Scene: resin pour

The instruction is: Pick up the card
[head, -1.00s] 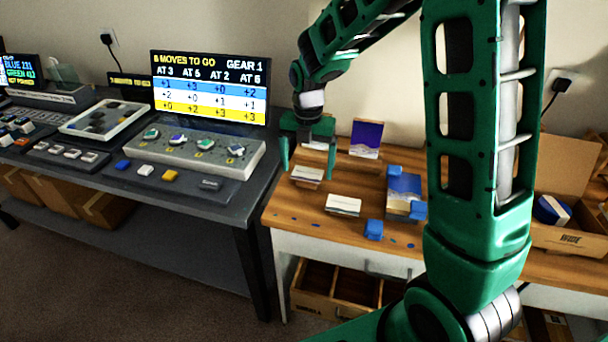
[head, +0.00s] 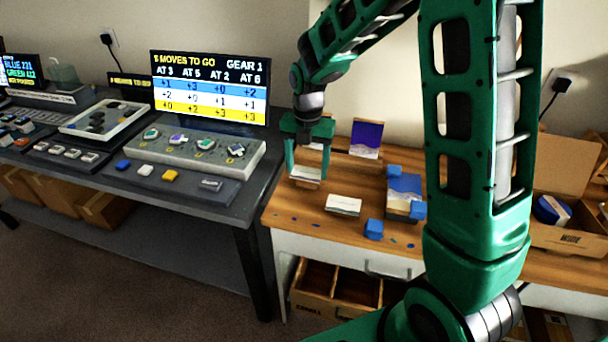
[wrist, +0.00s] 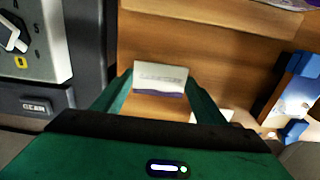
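A pale card with printed text (wrist: 160,76) and a purple lower edge stands out in the wrist view. In the head view it appears as a pale piece (head: 306,173) near the left side of the wooden desk. My gripper (head: 307,178) points down over it, with one finger on each side. In the wrist view the fingertips (wrist: 160,84) lie close to the card's two side edges; I cannot tell whether they touch it. The fingers are spread about the card's width. A second pale card or stack (head: 343,205) lies to the right, nearer the desk's front.
A purple picture card (head: 366,138) stands behind. A picture piece (head: 404,188) with blue blocks around it is to the right, and a blue block (head: 374,229) sits near the front edge. A grey control panel (head: 190,150) and screen stand on the dark table at left.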

